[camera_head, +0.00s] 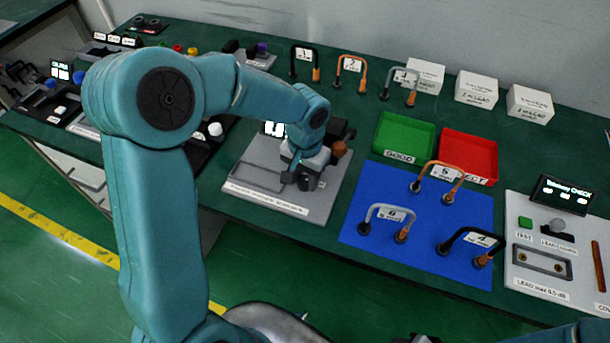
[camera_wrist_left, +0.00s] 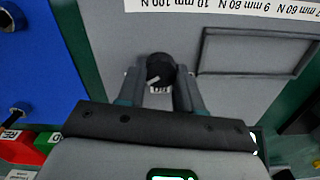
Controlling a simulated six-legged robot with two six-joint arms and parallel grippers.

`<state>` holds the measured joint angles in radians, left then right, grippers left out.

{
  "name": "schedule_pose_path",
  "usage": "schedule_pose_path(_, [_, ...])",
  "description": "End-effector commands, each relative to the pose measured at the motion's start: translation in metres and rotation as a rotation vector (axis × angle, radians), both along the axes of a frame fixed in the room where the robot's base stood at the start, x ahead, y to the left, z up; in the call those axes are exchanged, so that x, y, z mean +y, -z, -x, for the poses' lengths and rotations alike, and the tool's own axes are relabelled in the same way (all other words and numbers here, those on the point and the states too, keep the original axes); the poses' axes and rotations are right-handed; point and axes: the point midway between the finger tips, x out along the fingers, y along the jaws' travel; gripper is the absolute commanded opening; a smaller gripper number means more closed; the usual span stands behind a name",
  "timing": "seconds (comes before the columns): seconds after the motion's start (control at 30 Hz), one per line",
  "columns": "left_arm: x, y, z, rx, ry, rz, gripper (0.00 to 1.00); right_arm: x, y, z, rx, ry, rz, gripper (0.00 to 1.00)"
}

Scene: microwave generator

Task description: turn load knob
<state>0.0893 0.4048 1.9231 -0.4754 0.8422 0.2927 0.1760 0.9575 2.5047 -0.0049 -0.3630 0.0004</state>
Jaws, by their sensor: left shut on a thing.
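The load knob (camera_wrist_left: 160,70) is a round black knob with a pale pointer mark, on a grey panel with a small label under it. In the left wrist view it sits between the two fingers of my left gripper (camera_wrist_left: 159,86), which is shut on it. In the head view my left gripper (camera_head: 305,181) is low over the grey station plate (camera_head: 310,208), and the knob itself cannot be made out there. A dark part at the bottom edge may be my right gripper (camera_head: 420,339); its jaws cannot be seen.
A raised rectangular frame (camera_head: 254,178) lies left of the gripper on the same plate. A blue mat (camera_head: 355,205) with several numbered cable loops is to the right. Behind it stand a green tray (camera_head: 404,155) and a red tray (camera_head: 470,150).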

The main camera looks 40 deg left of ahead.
Motion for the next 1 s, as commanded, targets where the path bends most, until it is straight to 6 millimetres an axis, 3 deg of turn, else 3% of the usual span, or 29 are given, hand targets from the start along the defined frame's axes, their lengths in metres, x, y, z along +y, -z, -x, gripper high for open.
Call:
schedule_pose_path(0.77, [0.0008,-0.0038,-0.0032,-0.013,0.098,-0.002,0.04,0.0,-0.0003,0.0,0.0,0.0,0.0,0.43])
schedule_pose_path(0.8, [0.0007,-0.0038,-0.0032,-0.013,0.098,-0.002,0.45,0.0,-0.0003,0.0,0.0,0.0,0.0,0.43])
schedule_pose_path(0.83, [0.0007,-0.0037,-0.003,-0.012,0.098,-0.002,0.54,0.0,-0.0003,0.0,0.0,0.0,0.0,0.43])
schedule_pose_path(0.87, [0.0007,-0.0035,-0.0028,-0.011,0.098,-0.001,0.6,0.0,-0.0003,0.0,0.0,0.0,0.0,0.43])
schedule_pose_path(1.0, [0.0003,-0.0023,-0.0019,-0.008,0.098,-0.001,0.6,0.0,-0.0001,0.0,0.0,0.0,0.0,0.43])
